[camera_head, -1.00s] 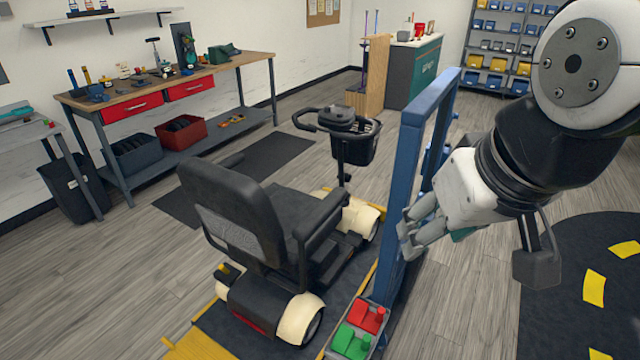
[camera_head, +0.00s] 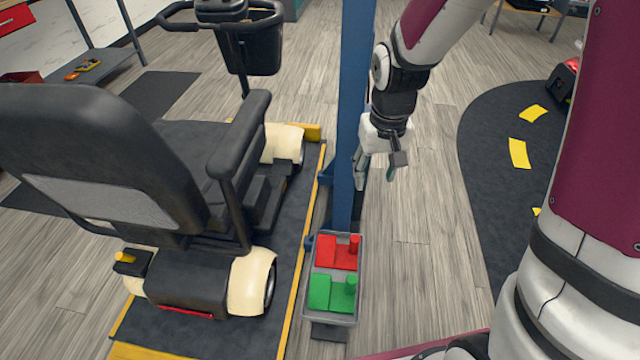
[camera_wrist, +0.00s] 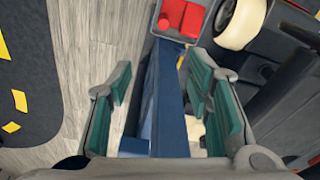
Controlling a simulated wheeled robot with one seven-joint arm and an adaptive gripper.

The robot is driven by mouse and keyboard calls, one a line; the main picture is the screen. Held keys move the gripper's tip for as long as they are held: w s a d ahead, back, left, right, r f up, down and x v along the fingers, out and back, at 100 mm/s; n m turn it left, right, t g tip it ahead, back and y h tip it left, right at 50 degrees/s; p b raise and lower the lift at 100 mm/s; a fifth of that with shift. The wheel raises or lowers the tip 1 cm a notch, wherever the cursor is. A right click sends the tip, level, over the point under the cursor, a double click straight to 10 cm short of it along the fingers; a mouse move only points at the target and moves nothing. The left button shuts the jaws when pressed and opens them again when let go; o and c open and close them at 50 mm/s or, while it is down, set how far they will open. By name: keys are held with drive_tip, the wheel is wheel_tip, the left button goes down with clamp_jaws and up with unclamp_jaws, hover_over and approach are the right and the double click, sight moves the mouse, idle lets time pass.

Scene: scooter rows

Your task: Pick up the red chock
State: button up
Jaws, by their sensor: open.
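The red chock (camera_head: 337,252) lies in a grey tray (camera_head: 345,319) beside the scooter platform, in the far half of the tray. It has a flat base and an upright peg. It also shows at the top of the wrist view (camera_wrist: 182,16), partly cut off by the frame edge. My gripper (camera_head: 374,180) is open and empty, beyond and above the tray, next to the blue post. In the wrist view its two green-padded fingers (camera_wrist: 160,92) are apart, with the blue post showing between them.
A green chock (camera_head: 332,292) sits in the near half of the tray. The blue post (camera_head: 350,110) rises just behind the tray, close to my gripper. A black mobility scooter (camera_head: 200,180) stands on the platform at left. The floor right of the tray is clear.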

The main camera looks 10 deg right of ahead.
sight(355, 238)
drive_tip(key=shift+g, duration=0.6)
drive_tip(key=w+f+b, duration=0.1)
drive_tip(key=f+b, duration=0.2)
drive_tip(key=f, duration=0.5)
drive_tip(key=w+f+b, duration=0.1)
drive_tip(key=f+b, duration=0.2)
drive_tip(key=f, duration=0.6)
drive_tip(key=f+b, duration=0.3)
drive_tip(key=f, duration=0.6)
drive_tip(key=shift+w+a, duration=0.15)
drive_tip(key=shift+w, duration=0.25)
drive_tip(key=shift+w+a+f+b, duration=0.15)
drive_tip(key=shift+f+b, duration=0.55)
drive_tip(key=shift+f, duration=0.65)
drive_tip(key=shift+w+a+f+b, duration=0.15)
drive_tip(key=shift+f+b, duration=0.5)
drive_tip(key=shift+f, duration=0.65)
drive_tip(key=shift+d+r, duration=0.1)
clamp_jaws()
